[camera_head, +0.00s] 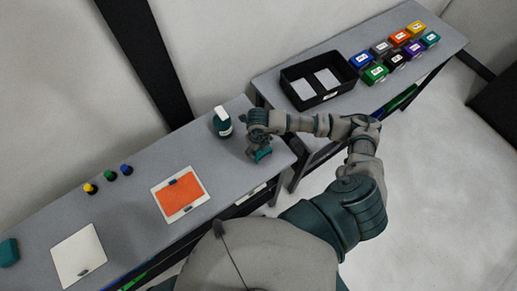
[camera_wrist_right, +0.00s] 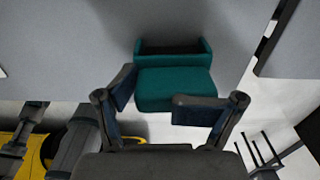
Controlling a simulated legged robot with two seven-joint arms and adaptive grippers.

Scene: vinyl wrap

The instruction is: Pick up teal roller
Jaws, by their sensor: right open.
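The teal roller (camera_head: 260,154) lies near the right end of the long grey table, just below my right gripper (camera_head: 257,140) in the head view. In the right wrist view, the teal roller (camera_wrist_right: 174,88) is a teal block with a dark recess along its far side. My right gripper (camera_wrist_right: 163,100) is open there, its two fingertips on either side of the roller's near part. I cannot tell whether the fingers touch it. My left gripper is not in view.
A dark bottle with a white top (camera_head: 222,122) stands close left of my right gripper. An orange sheet on a white board (camera_head: 180,193), a white board (camera_head: 79,256), small knobs (camera_head: 107,174) and a teal block (camera_head: 9,252) lie farther left. A black tray (camera_head: 318,100) sits on the other table.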

